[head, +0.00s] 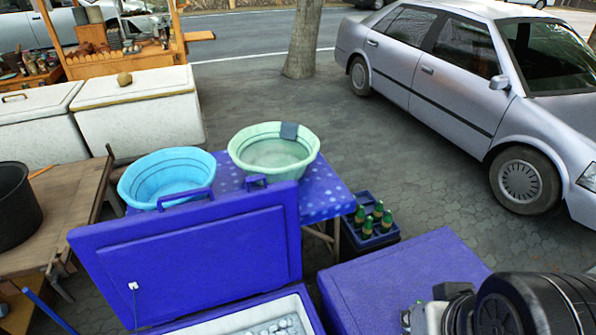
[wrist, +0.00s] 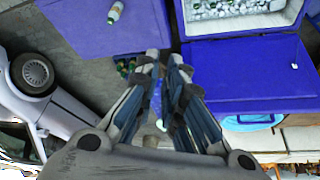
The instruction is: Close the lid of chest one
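In the head view, an open blue chest stands at the bottom centre, its lid (head: 200,255) raised upright on the far side and leaning back slightly. Its pale rim (head: 305,312) and ice-like contents show below the lid. No marking shows which chest is chest one. In the wrist view, the same lid (wrist: 245,78) and open chest (wrist: 240,27) are at upper right. My gripper (wrist: 165,58) is empty, its fingers separated by a narrow gap. It appears left of the lid in that view, with no contact visible. My fingers are not clear in the head view.
A closed blue chest (head: 400,275) stands to the right; a bottle (wrist: 115,12) is on it. Behind the lid are a spotted table (head: 325,200), a blue basin (head: 165,178) and a green basin (head: 272,150). A bottle crate (head: 370,238) sits on the ground. A car (head: 440,80) is parked beyond.

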